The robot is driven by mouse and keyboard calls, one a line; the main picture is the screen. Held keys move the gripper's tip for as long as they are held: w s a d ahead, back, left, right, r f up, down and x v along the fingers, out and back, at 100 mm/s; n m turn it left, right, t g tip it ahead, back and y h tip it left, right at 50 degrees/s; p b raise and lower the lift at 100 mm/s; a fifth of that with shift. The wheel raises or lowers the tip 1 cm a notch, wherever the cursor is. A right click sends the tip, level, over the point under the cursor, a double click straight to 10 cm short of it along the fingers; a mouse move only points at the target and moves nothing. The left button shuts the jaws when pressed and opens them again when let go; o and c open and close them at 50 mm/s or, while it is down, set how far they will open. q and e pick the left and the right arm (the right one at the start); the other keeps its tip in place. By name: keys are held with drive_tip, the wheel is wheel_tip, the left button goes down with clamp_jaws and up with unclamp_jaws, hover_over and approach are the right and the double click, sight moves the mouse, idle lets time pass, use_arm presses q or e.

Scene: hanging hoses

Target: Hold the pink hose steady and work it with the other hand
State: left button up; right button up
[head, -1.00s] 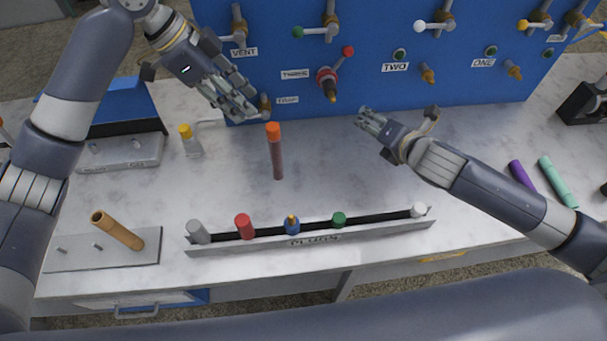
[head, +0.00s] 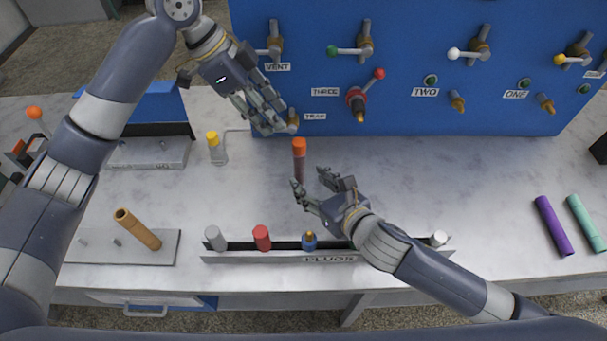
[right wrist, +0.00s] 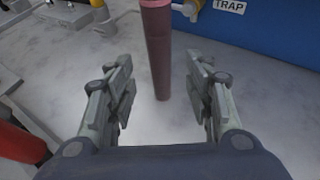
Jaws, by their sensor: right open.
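The pink hose (head: 299,172) is a short dull-pink tube with an orange top, upright in front of the blue panel in the head view. In the right wrist view the hose (right wrist: 160,55) shows between the fingertips, farther out, with clear gaps on both sides. My right gripper (head: 312,186) is open and empty at the hose's lower part; its spread fingers also show in the right wrist view (right wrist: 158,78). My left gripper (head: 275,122) is by the trap port (head: 293,118), up and left of the hose. Its fingertips overlap the port in the picture, so its grip is unclear.
A plug rack (head: 300,257) with several coloured plugs lies below my right gripper, partly hidden by my right arm. A tan tube (head: 138,229) leans on a plate at left. Purple (head: 554,226) and teal (head: 587,223) tubes lie at right. The bench centre right is clear.

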sight(303, 176)
drive_tip(key=x, duration=0.6)
